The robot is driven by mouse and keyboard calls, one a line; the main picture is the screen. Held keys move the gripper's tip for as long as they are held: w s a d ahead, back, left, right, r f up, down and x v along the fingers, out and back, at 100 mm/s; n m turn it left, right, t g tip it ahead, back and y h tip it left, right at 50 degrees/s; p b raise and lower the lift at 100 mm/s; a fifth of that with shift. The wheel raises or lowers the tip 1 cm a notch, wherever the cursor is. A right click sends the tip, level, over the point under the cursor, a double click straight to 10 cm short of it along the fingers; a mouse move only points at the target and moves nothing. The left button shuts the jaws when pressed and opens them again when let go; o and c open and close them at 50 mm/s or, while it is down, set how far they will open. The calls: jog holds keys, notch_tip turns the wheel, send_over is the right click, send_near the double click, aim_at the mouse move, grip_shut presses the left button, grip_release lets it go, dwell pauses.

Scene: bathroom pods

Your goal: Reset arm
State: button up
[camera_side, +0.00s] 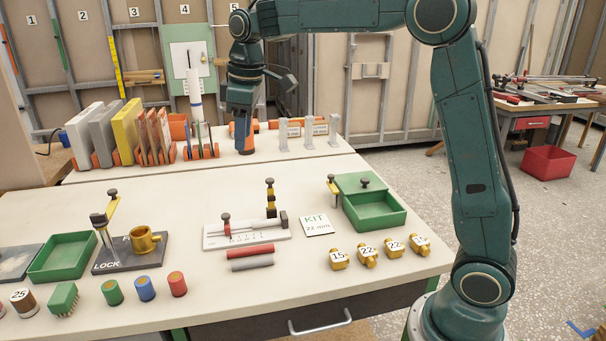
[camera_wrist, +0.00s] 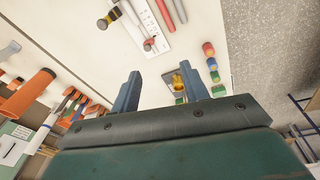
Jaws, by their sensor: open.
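My gripper (camera_side: 242,118) hangs pointing down over the back of the white workbench (camera_side: 130,195), near the rear rack of tools. In the wrist view my gripper (camera_wrist: 160,70) has its two blue-grey fingers spread apart, with nothing held between them. In the side view its fingertips overlap an orange item on the bench, and I cannot tell whether they touch it. My arm rises from its base at the right and bends over the bench toward the left.
Upright boards (camera_side: 128,130) stand back left, beside a white tube (camera_side: 195,92). Grey posts (camera_side: 309,130) stand right of the gripper. A lock fixture (camera_side: 115,262), measuring jig (camera_side: 245,235), green tray (camera_side: 375,215) and several brass fittings (camera_side: 367,255) occupy the front. Bare bench lies between.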

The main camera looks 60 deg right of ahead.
jog(key=s+a+f+m+t, duration=0.1)
jog(key=s+f+m+t, duration=0.1)
jog(key=s, duration=1.3)
jog(key=s+a+f+m+t, duration=0.1)
jog(key=s+m, duration=0.3)
jog(key=s, duration=1)
jog(key=shift+s+a+f+t, duration=0.15)
jog(key=shift+s+f+t, duration=0.25)
jog(key=shift+f, duration=0.1)
